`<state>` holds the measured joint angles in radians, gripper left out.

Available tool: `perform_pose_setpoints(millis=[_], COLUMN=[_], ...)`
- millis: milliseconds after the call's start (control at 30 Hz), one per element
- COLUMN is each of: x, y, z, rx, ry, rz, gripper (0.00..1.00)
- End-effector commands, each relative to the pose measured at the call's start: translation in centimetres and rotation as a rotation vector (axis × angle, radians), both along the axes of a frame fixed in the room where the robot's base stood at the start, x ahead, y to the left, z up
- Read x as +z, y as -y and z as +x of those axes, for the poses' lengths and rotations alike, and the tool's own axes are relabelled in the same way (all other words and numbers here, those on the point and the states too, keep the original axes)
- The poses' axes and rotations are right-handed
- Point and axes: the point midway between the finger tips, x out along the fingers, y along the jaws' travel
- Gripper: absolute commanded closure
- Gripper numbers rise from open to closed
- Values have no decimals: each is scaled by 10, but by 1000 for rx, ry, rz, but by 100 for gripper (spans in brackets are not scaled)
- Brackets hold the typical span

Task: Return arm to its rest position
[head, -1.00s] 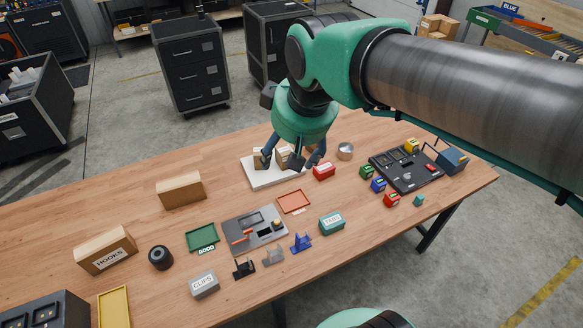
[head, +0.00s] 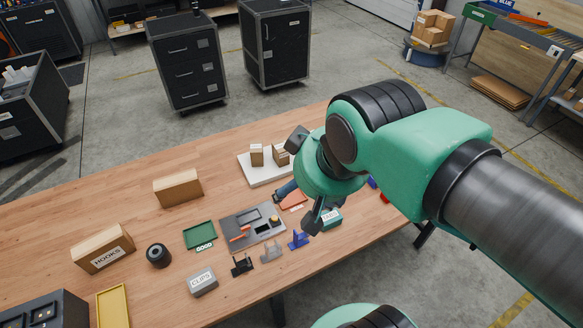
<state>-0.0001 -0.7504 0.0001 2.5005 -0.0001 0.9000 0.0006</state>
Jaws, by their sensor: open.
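My green-and-black arm crosses the right side of the head view. My gripper (head: 299,206) hangs over the front middle of the wooden table (head: 130,218). Its dark fingers are spread apart, with nothing seen between them. They overlap the orange tray (head: 294,199) and the teal box (head: 330,218) in the picture. I cannot tell how far above them they are. The arm hides the right part of the table.
A white board (head: 262,175) with small cardboard boxes (head: 257,155) stands behind the gripper. A grey fixture tray (head: 252,229), a green tray (head: 199,236), a grey clips box (head: 202,282) and a blue bracket (head: 299,239) lie left of or near it. Dark cabinets (head: 187,62) stand beyond.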

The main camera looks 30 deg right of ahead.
Motion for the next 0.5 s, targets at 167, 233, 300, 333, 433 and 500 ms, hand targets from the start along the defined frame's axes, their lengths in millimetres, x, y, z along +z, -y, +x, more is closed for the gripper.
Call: perform_pose_setpoints(millis=[167, 233, 300, 333, 433, 500], x=[-9, -17, -26, -30, -47, -59], y=[0, 0, 0, 0, 0, 0], z=[0, 0, 0, 0, 0, 0], rx=[0, 0, 0, 0, 0, 0], ry=[0, 0, 0, 0, 0, 0], rz=[0, 0, 0, 0, 0, 0], gripper=[30, 30, 30, 30, 30, 30])
